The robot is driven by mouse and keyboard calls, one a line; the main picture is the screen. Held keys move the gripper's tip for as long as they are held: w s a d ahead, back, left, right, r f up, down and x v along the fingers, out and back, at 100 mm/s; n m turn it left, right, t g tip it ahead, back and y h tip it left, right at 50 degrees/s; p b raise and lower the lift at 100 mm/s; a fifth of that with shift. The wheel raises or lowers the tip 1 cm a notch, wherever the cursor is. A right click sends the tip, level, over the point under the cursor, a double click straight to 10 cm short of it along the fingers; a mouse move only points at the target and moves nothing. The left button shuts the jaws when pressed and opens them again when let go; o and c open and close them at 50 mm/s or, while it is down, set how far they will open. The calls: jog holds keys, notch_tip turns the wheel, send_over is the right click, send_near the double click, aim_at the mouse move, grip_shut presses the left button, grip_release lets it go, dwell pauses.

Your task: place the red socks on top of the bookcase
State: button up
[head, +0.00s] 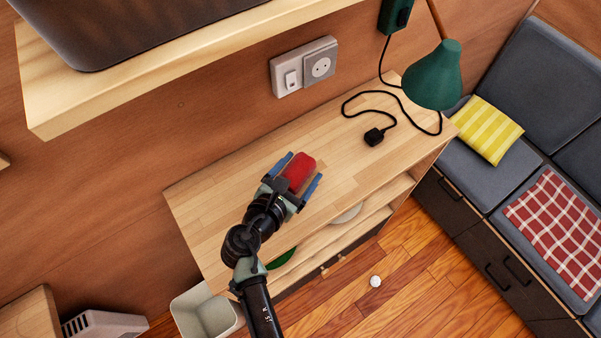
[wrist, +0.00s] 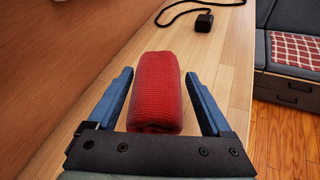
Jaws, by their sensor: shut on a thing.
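The red socks (head: 299,172) are a rolled bundle, also seen in the wrist view (wrist: 156,95). My gripper (head: 303,167) is shut on them, with one blue finger on each side. In the wrist view small gaps show between the bundle and the fingers. The socks are over the middle of the light wooden top of the bookcase (head: 215,200). I cannot tell whether they touch the top or hang just above it. My arm hides part of the bookcase's front left.
A wooden shelf (head: 150,80) juts out at upper left, near a wall socket (head: 304,67). The top's left part is clear.

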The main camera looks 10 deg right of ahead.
jog(key=shift+f, duration=1.2)
jog(key=shift+f+b, duration=0.2)
jog(key=shift+b, duration=0.1)
jog(key=o, duration=1.1)
jog(key=shift+r, duration=0.1)
jog(key=shift+r+p, duration=0.25)
jog(key=shift+p, duration=0.05)
jog(key=v, duration=1.2)
jog(key=shift+f+b, duration=0.1)
jog(key=shift+b, duration=0.25)
